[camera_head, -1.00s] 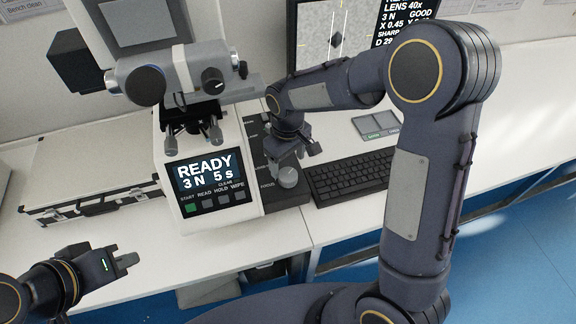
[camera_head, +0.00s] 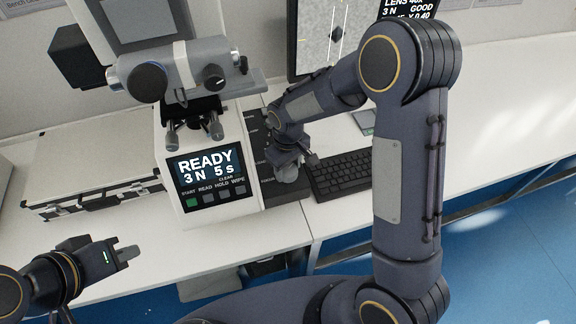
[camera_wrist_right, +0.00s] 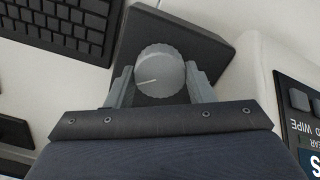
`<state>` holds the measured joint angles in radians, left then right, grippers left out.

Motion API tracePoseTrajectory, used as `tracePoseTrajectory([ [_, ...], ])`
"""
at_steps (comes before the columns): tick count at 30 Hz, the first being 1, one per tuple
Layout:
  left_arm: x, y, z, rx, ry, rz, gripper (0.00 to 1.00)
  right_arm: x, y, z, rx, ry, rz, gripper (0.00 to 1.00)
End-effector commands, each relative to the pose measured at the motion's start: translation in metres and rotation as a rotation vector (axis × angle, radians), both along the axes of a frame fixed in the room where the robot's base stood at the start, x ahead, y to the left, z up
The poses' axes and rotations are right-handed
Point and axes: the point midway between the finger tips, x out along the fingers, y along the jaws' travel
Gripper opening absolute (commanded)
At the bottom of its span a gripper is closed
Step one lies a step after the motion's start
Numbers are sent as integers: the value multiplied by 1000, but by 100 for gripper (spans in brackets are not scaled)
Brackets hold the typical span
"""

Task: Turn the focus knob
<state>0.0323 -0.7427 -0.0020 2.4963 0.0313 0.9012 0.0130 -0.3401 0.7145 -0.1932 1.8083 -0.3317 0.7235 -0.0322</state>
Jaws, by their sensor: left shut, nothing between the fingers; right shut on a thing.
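The hardness tester (camera_head: 166,215) stands on the bench, its screen reading READY 3 N 5 s. To its right is a dark control strip (camera_head: 292,192) with a grey round focus knob (camera_head: 287,175), mostly covered by my right gripper in the head view. In the right wrist view the ribbed knob (camera_wrist_right: 160,66) shows a white line pointing left and slightly down. My right gripper (camera_wrist_right: 160,84) is shut on it, one finger on each side; it also shows in the head view (camera_head: 287,166). My left gripper (camera_head: 132,254) is shut and empty, away at the lower left.
A black keyboard (camera_head: 342,174) lies close to the right of the knob. The monitor (camera_head: 331,30) stands behind. A silver case (camera_head: 85,170) lies left of the tester. The white bench (camera_head: 500,110) is clear at the right.

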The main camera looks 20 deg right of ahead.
Motion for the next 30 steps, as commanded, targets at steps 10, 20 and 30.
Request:
tracePoseTrajectory([
  [10, 0, 0, -18, 0, 0, 0, 0, 1, 0, -1, 0, -2, -192, 25],
  [20, 0, 0, -17, 0, 0, 0, 0, 1, 0, 1, 0, -1, -212, 52],
  [30, 0, 0, -17, 0, 0, 0, 0, 0, 0, 0, 0, -1, -211, 70],
])
